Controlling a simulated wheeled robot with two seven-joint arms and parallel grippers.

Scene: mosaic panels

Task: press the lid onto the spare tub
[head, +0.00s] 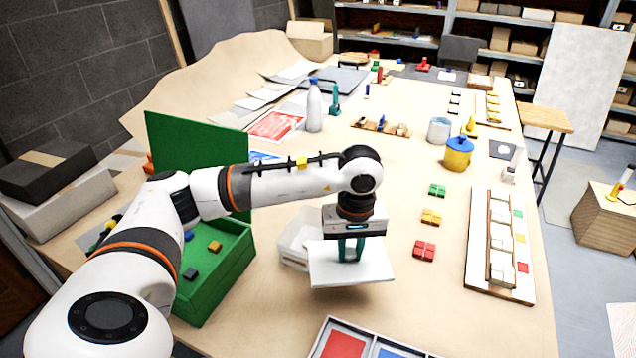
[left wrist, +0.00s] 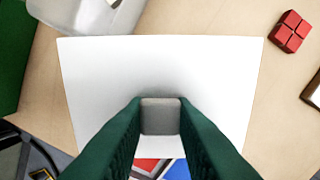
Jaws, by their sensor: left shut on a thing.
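My left gripper (head: 350,250) points down at the middle of the table, its teal fingers shut on the grey knob of a white square lid (head: 350,266). In the left wrist view the fingers (left wrist: 160,118) close on the knob, and the flat lid (left wrist: 160,75) spreads around it. A white translucent tub (head: 291,242) stands on the table behind and left of the lid, partly hidden by the lid and my arm. The tub (left wrist: 95,14) also shows at the top left of the left wrist view, beyond the lid's edge. My right gripper is not in view.
A green open box (head: 215,275) with several loose tiles stands left. Red tile blocks (head: 424,251), yellow ones (head: 431,217) and green ones (head: 437,190) lie to the right. A white panel board (head: 480,260) lies near the right edge. A colour tray (head: 318,345) is at the front.

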